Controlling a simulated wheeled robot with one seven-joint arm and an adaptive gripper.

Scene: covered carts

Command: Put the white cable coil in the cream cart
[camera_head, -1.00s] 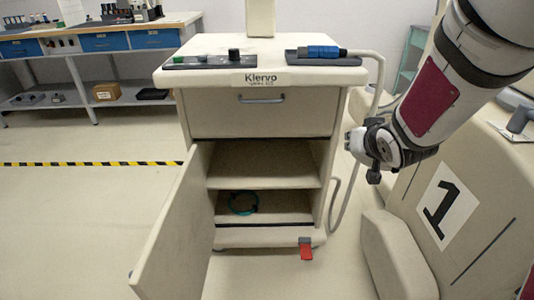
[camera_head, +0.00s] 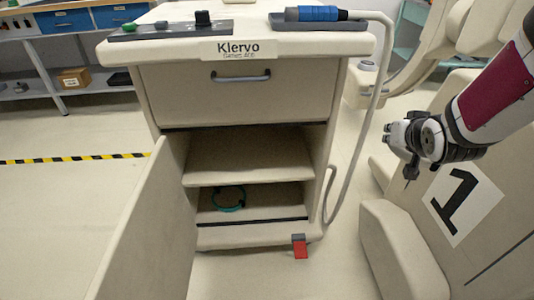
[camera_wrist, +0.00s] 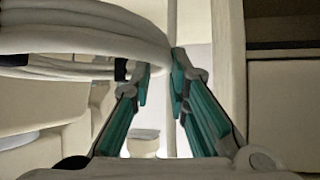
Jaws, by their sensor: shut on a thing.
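The white cable coil (camera_wrist: 80,38) fills the upper left of the wrist view, its loops running to the fingertips. My gripper (camera_wrist: 161,75) is shut on its edge. In the head view my gripper (camera_head: 397,138) is to the right of the cream cart (camera_head: 236,98), apart from it; the coil cannot be made out there. The cart's door (camera_head: 150,235) stands open to the left. Inside are an empty upper shelf (camera_head: 250,158) and a lower shelf (camera_head: 275,205) with a teal ring-shaped coil (camera_head: 229,199) on it.
A grey hose (camera_head: 352,150) loops down the cart's right side. A red pedal (camera_head: 299,247) sticks out at its base. A cream machine marked 1 (camera_head: 462,200) stands at the right. A workbench (camera_head: 60,45) is at the back left. The floor at the left is clear.

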